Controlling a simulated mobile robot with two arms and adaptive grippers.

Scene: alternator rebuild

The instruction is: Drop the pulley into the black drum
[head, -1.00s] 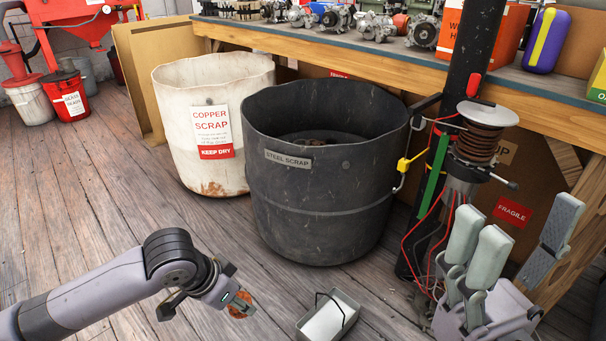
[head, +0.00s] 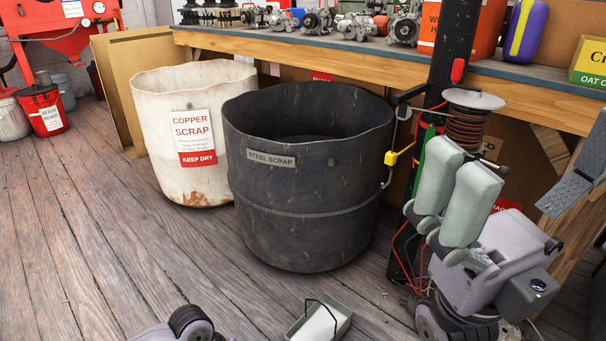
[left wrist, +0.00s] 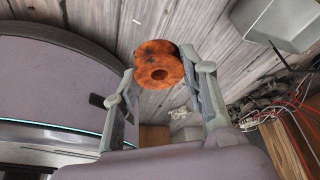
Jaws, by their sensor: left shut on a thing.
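The black drum (head: 305,215), labelled STEEL SCRAP, stands upright on the floor in the middle of the head view. Its mouth is open; its bottom is hidden behind the near wall. The rusty orange pulley (left wrist: 158,68) shows in the left wrist view, held between the fingers of my left gripper (left wrist: 160,72), above the floorboards. My right gripper (head: 530,150) is spread open and empty, right of the drum.
A white COPPER SCRAP bin (head: 190,110) stands close left of the drum. A small tray (head: 320,322) with a dark handle lies on the floor in front. A black post (head: 455,60) with a copper coil (head: 468,125) stands right. The workbench (head: 330,70) runs behind.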

